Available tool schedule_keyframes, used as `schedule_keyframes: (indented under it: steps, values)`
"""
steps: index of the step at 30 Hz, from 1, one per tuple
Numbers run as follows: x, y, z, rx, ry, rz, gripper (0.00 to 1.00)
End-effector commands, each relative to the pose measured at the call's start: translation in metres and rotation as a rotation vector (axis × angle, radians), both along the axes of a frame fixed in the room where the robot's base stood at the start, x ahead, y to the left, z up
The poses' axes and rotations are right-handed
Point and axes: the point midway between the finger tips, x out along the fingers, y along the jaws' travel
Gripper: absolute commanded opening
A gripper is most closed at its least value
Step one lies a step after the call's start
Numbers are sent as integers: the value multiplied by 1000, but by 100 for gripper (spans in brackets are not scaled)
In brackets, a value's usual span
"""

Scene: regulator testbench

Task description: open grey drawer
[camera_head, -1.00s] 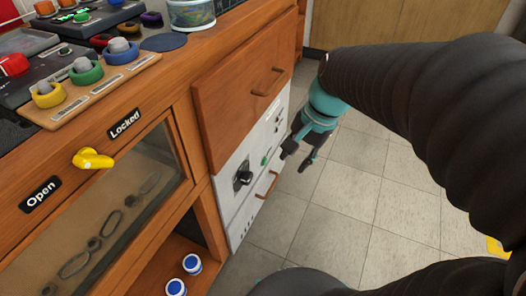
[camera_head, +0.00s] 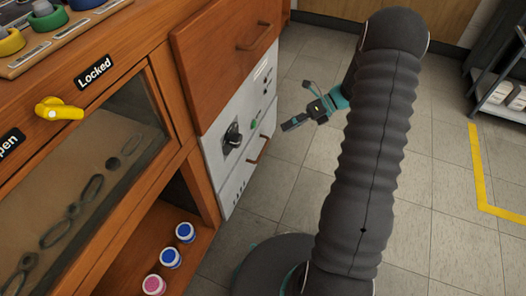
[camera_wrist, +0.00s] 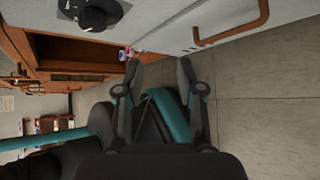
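The grey drawer (camera_head: 237,182) is the lower part of a light grey unit in the wooden cabinet, under a panel with a black knob. It looks shut. Its copper-brown bar handle (camera_head: 260,149) also shows at the top of the wrist view (camera_wrist: 232,30). My gripper (camera_head: 297,105) is to the right of the unit's front, apart from it, fingers pointing towards the cabinet. In the wrist view my gripper (camera_wrist: 160,68) has its two fingers spread with nothing between them, and the handle lies above and to the right of them.
A wooden drawer (camera_head: 225,55) with its own handle is above the grey unit. A black knob (camera_head: 232,135) sticks out above the grey drawer. Small jars (camera_head: 170,258) stand on the open shelf to the left. Tiled floor (camera_head: 297,185) before the drawer is clear.

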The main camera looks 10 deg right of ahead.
Motion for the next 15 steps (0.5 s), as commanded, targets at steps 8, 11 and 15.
schedule_keyframes:
  steps: [8, 11, 15]
  values:
    - [17, -36, -96, 236, 348, -295, 38]
    - [18, -45, -120, 300, 437, -363, 38]
    - [19, -52, -140, 359, 514, -421, 38]
